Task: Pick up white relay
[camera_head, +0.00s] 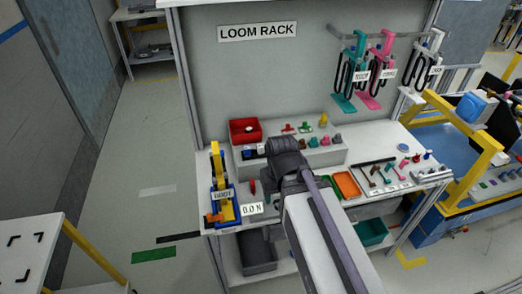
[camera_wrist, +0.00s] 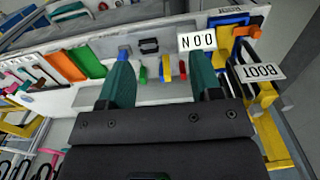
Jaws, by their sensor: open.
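A small white block (camera_head: 261,148), which may be the white relay, stands on the low grey step of the bench in the head view, beside dark blocks and just left of my arm's end. It is too small there to be sure. My gripper (camera_wrist: 160,60) is open, with its two teal fingers apart and nothing held between them. In the wrist view I cannot make out a white relay. A black part, a blue part (camera_wrist: 124,52) and small red, yellow and green pieces show around and between the fingers. My arm hides part of the bench in the head view.
A red bin (camera_head: 245,130) and several small coloured parts sit on the step. A yellow and blue fixture (camera_head: 220,185) stands at the bench's left end, near a D.O.N label (camera_head: 252,209). An orange tray (camera_head: 346,185) lies to the right. Hanging tools (camera_head: 372,70) are on the rack.

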